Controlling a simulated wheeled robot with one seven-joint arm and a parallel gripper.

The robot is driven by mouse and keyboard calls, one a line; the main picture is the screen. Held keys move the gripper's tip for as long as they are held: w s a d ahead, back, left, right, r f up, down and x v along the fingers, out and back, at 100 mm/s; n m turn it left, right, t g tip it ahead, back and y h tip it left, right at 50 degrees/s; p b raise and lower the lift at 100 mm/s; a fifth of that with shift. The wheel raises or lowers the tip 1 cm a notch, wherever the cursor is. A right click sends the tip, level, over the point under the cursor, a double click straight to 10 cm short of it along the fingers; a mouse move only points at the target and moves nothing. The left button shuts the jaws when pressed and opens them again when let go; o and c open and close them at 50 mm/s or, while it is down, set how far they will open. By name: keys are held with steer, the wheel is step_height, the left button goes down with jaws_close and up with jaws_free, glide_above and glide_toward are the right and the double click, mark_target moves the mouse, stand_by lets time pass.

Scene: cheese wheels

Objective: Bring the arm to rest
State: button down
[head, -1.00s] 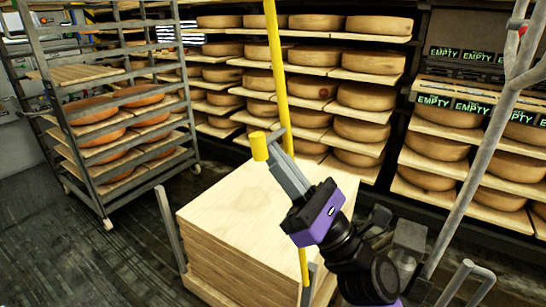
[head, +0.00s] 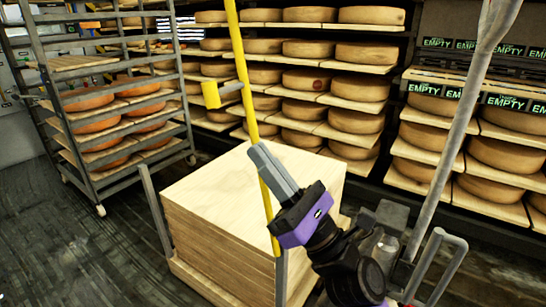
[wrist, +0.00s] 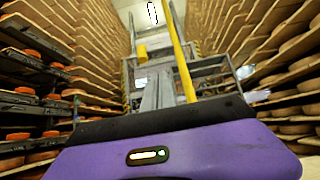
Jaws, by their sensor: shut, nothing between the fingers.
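My gripper (head: 258,150) is in the middle of the head view, over the stack of boards in the picture. Its grey fingers are together and empty, pointing up and to the left. Its purple and black body shows behind them. In the wrist view the shut fingers (wrist: 158,92) stand up in the middle, above the purple housing. A yellow pole (head: 241,75) rises close beside the fingers, and I cannot tell whether they touch it. A yellow end piece (head: 211,95) on a bracket sits up and left of the fingertips, apart from them.
A stack of wooden boards (head: 215,240) lies below my gripper. A wheeled metal rack (head: 187,120) with orange cheeses stands at the left. Shelves of cheese wheels (head: 358,86) line the back and right. A grey post (head: 470,105) is at the right. Open floor (head: 60,240) lies front left.

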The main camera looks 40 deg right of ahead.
steer(key=shift+s+f, duration=0.1)
steer(key=shift+f, duration=0.1)
stand_by(0.3)
steer(key=s+a+f+n+g+h+p, duration=0.1)
steer(key=s+f+n+g+h, duration=0.15)
steer(key=f, duration=0.55)
steer(key=s+a+f+n+g+h, duration=0.1)
steer(key=s+f+n+g+h, duration=0.2)
steer(key=f, duration=0.4)
steer(key=s+a+f+n+g+h+p, duration=0.1)
steer(key=s+f+n+h, duration=0.2)
steer(key=f, duration=0.5)
steer(key=s+a+f+n+g+p, duration=0.1)
steer(key=s+n+g, duration=0.1)
steer(key=s+n, duration=0.95)
steer(key=s+a+f+n+g+p, duration=0.1)
steer(key=s+f+n+g, duration=0.1)
steer(key=s+n, duration=0.95)
step_height(320, 180, up, 38)
steer(key=p, duration=3.7)
steer(key=shift+w+r+n+p, duration=0.15)
steer(key=shift+w+n+p, duration=0.2)
steer(key=shift+w+n, duration=0.1)
